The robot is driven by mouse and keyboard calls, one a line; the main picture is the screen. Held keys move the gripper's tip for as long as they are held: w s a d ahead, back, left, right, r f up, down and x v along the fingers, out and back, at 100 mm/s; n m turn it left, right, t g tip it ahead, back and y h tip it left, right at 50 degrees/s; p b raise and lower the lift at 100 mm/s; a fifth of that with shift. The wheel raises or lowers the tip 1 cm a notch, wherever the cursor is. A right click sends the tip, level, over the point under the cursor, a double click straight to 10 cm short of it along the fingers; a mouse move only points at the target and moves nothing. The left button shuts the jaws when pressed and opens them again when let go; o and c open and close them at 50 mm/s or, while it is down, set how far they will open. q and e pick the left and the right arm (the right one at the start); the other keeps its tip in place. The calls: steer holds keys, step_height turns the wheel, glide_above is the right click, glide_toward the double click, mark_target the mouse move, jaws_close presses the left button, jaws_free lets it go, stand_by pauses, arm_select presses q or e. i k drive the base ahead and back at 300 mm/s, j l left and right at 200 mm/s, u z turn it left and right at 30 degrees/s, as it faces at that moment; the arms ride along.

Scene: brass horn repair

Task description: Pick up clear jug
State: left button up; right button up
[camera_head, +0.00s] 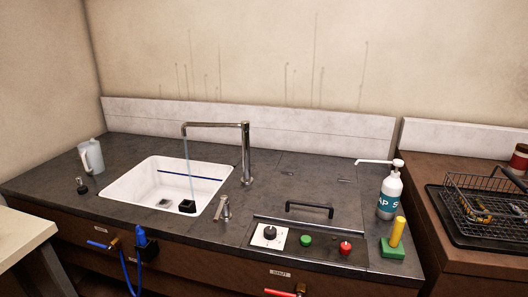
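Neither of my grippers shows in the head view.
A tall metal faucet (246,155) stands behind the sink, with a thin stream of water falling into the basin. A small black knob (81,186) sits in front of the jug. A soap bottle (389,193), a green block with a yellow handle (393,245) and a wire basket (485,199) are at right.

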mark_target(90, 152)
steer(key=u, duration=1.3)
steer(key=i+j, duration=0.15)
